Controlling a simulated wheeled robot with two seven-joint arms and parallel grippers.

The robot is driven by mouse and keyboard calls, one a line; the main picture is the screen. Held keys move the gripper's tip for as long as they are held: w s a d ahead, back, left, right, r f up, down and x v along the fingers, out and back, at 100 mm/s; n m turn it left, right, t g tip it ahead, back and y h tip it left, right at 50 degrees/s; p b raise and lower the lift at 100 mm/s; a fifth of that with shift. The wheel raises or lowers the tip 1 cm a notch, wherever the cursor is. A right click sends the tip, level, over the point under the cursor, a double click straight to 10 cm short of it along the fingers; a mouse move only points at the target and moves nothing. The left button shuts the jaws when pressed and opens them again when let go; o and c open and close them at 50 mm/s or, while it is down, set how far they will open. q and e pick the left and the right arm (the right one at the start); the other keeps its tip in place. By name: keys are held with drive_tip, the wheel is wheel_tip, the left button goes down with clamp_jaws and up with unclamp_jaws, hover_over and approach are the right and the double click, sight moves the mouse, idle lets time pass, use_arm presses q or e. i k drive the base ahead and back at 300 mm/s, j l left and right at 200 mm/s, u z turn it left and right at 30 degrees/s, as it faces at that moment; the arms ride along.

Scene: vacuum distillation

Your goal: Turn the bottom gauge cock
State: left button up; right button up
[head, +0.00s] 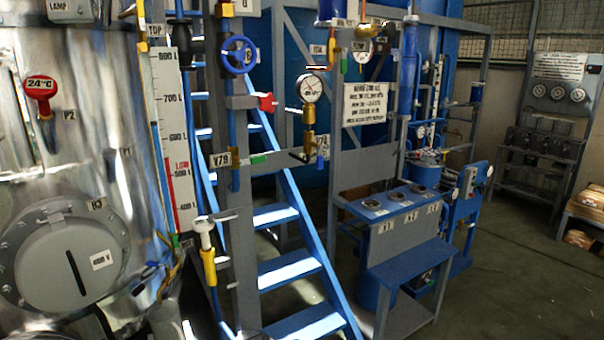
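A tall white level scale (174,140) marked in litres, with a red low band, stands beside the steel tank. A "TOP" label (156,30) sits at its upper end, near a yellow lever (141,18). A white fitting with a yellow handle hanging down (209,268) is just right of the scale's foot. I cannot tell which of these is the bottom gauge cock. Neither of my grippers is in view.
The steel tank (60,180) with its round hatch fills the left. Blue steps (290,270) rise behind a grey post carrying a blue handwheel (240,55). A blue bench (400,205) stands right of the steps. Open floor (515,270) lies at the right.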

sight(175, 239)
drive_tip(key=i+j+u, duration=0.55)
drive_tip(key=i+j, duration=0.15)
drive_tip(key=j, duration=0.1)
